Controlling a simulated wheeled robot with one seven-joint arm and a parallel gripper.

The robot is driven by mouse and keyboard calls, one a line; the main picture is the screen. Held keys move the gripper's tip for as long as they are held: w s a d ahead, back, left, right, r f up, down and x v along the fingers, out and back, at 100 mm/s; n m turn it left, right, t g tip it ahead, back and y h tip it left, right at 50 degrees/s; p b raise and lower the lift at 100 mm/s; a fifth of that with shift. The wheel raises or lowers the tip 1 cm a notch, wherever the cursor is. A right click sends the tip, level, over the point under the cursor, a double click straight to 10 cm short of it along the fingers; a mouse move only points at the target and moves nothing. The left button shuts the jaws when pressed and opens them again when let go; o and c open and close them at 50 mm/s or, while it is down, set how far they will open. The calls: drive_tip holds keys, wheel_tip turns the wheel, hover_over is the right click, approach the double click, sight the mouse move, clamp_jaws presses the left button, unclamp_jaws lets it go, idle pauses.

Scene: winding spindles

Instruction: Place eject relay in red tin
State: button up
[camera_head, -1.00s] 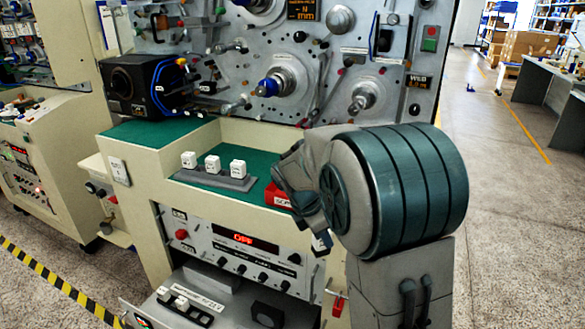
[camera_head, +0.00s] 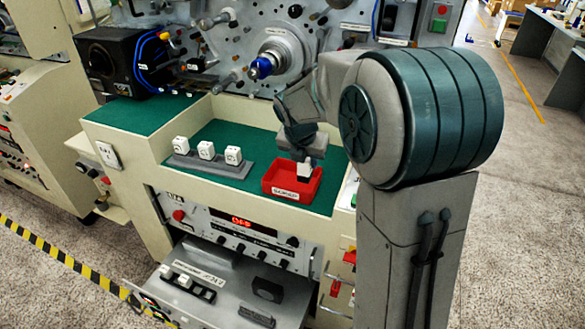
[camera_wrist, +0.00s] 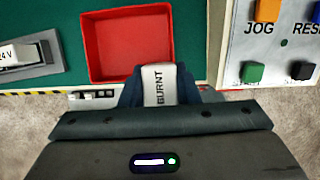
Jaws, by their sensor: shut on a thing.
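The red tin (camera_head: 268,184) is an open square tray on the green console top, with a white label on its front. My gripper (camera_head: 304,163) is over the tin, pointing down, shut on a white relay (camera_head: 304,171). In the wrist view the relay (camera_wrist: 159,84) reads "BURNT" and sits between the dark fingertips. There it overlaps the near edge of the red tin (camera_wrist: 127,12), whose visible floor is empty. I cannot tell how high the relay is above the tin floor.
A grey rack (camera_head: 210,166) with three white relays stands left of the tin. An open drawer (camera_head: 226,291) below holds more small parts. A button panel (camera_wrist: 270,50) lies right of the tin. The machine face rises behind.

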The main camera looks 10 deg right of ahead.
drive_tip(key=shift+w+a+f+p, duration=0.3)
drive_tip(key=shift+w+f, duration=0.85)
drive_tip(key=shift+f, duration=0.2)
drive_tip(key=shift+w+a+f+p, duration=0.35)
drive_tip(key=shift+w+f, duration=0.8)
drive_tip(key=shift+f, duration=0.25)
drive_tip(key=shift+w+a+f+p, duration=0.3)
drive_tip(key=shift+w+f, duration=0.85)
drive_tip(key=shift+f, duration=0.2)
drive_tip(key=shift+f, duration=0.2)
drive_tip(key=o, duration=1)
drive_tip(key=shift+c, duration=0.2)
drive_tip(key=shift+r, duration=0.2)
